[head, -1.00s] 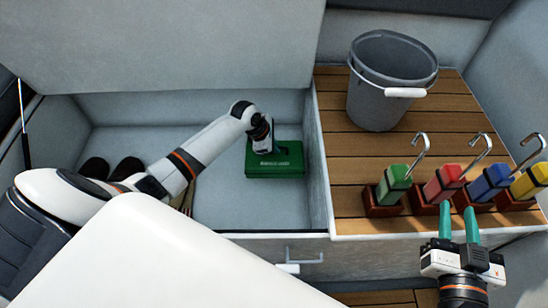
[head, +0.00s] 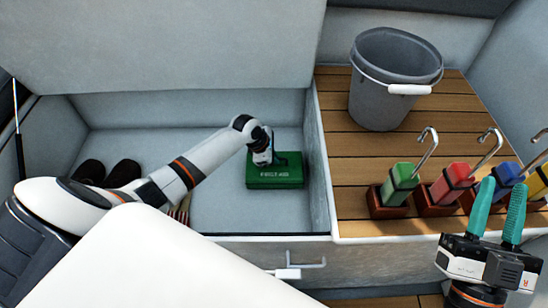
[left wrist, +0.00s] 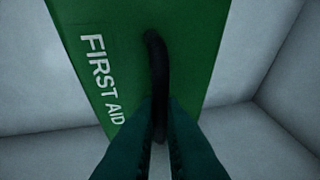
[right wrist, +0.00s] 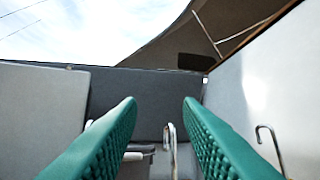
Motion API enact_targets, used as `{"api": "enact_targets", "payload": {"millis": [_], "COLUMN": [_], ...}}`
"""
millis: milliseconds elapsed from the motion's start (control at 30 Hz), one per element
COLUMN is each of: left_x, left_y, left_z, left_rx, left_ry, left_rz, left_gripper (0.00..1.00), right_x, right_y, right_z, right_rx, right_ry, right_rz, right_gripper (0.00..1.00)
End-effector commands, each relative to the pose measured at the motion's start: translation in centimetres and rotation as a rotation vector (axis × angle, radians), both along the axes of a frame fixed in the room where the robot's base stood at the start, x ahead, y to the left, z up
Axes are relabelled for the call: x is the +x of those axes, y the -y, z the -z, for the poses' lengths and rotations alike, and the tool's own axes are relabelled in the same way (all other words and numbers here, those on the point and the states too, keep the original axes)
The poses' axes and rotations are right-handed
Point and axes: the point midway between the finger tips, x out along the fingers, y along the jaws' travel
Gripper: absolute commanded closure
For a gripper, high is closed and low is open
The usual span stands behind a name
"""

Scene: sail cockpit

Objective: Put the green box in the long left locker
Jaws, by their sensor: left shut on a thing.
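The green box (head: 275,178), a first aid box with white lettering and a black handle, is inside the long left locker (head: 225,218) at its right end. My left gripper (head: 264,162) reaches down into the locker and is shut on the box's black handle. The left wrist view shows the box (left wrist: 100,25) and the handle (left wrist: 156,75) between the two fingers (left wrist: 160,135). I cannot tell whether the box touches the locker floor. My right gripper (head: 501,190) is open and empty above the front right, near the colored blocks.
Dark shoes (head: 108,173) lie at the locker's left. The raised lid (head: 160,45) stands behind. A grey bucket (head: 385,95) and several hooked blocks, green (head: 400,180) and red (head: 455,180) among them, stand on the slatted seat (head: 345,150). The locker floor between shoes and box is mostly clear.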

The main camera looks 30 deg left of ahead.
Motion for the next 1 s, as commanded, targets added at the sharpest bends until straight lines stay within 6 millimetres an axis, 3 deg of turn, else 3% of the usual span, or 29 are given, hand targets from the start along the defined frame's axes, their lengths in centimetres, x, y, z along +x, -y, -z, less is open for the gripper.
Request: {"api": "enact_targets", "payload": {"millis": [233,267,367,767,1000], "left_x": [0.1,0.0,0.0,-0.1,-0.7], "left_y": [0.0,0.0,0.0,-0.1,-0.5], "left_z": [-0.1,0.1,0.1,-0.3,-2.3], "left_rx": [-0.001,0.0,0.0,0.0,0.001], "left_ry": [0.004,0.001,0.001,0.0,0.001], "left_rz": [-0.001,0.0,0.0,0.001,0.001], "left_gripper": [1.0,0.87,0.7,0.7,0.7], "right_x": [0.1,0.1,0.1,0.2,1.9], "right_y": [0.0,0.0,0.0,0.0,0.1], "right_z": [0.1,0.1,0.2,0.1,3.1], "right_rx": [-0.003,-0.003,-0.003,-0.004,-0.072], "right_ry": [-0.013,-0.015,-0.014,-0.015,-0.254], "right_rz": [0.001,0.001,0.001,0.001,0.015], "right_gripper": [0.67,0.67,0.67,0.67,0.67]}}
